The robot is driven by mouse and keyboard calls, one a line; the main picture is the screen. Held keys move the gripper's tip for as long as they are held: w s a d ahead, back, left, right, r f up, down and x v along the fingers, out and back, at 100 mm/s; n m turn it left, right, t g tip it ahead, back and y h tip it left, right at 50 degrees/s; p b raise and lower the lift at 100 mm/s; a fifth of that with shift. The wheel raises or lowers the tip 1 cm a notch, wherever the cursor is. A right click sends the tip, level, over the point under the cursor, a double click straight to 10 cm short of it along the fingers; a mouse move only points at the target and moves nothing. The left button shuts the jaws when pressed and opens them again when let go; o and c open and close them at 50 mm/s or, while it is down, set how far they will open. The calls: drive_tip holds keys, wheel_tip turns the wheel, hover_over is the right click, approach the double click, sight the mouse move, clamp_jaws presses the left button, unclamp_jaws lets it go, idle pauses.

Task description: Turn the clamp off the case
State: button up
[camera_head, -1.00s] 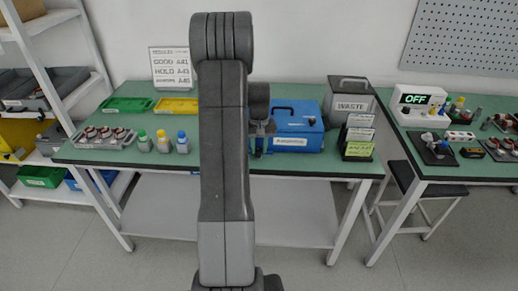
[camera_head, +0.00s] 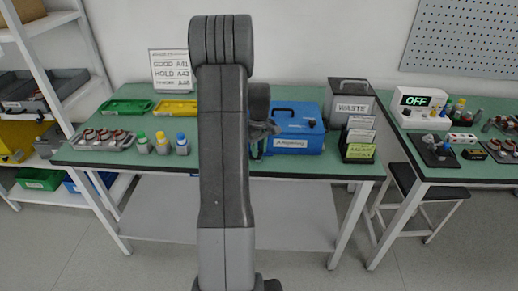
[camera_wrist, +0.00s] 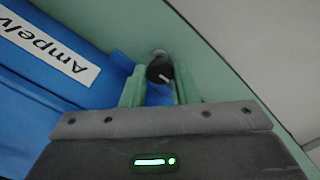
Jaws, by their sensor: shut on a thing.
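The blue case (camera_head: 296,125) stands on the green table, right of my arm, with a dark handle on top and a white label on its front. In the wrist view the case (camera_wrist: 25,85) fills the left side, its label cut off. The clamp shows there as a dark round knob (camera_wrist: 158,70) with a pale mark, beside the case over the green table top. My gripper (camera_wrist: 160,82) is shut on the clamp knob, one finger on each side. In the head view my arm hides much of the gripper (camera_head: 260,135) and the clamp.
A grey waste bin (camera_head: 350,98) and a card rack (camera_head: 359,145) stand right of the case. Left of my arm are several bottles (camera_head: 162,144), a parts tray (camera_head: 100,138), green and yellow trays (camera_head: 175,108) and a sign (camera_head: 171,69). The table's front edge is close to the gripper.

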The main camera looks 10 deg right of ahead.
sight(259, 151)
idle(0.4)
drive_tip(key=o, duration=1)
drive_tip(key=shift+r, duration=0.1)
wheel_tip(259, 151, up, 14)
drive_tip(key=shift+f+b, duration=0.15)
drive_tip(key=shift+b, duration=0.15)
drive_tip(key=shift+f, duration=0.1)
wheel_tip(259, 151, down, 14)
drive_tip(key=shift+r+p, duration=0.1)
drive_tip(key=shift+p, duration=0.2)
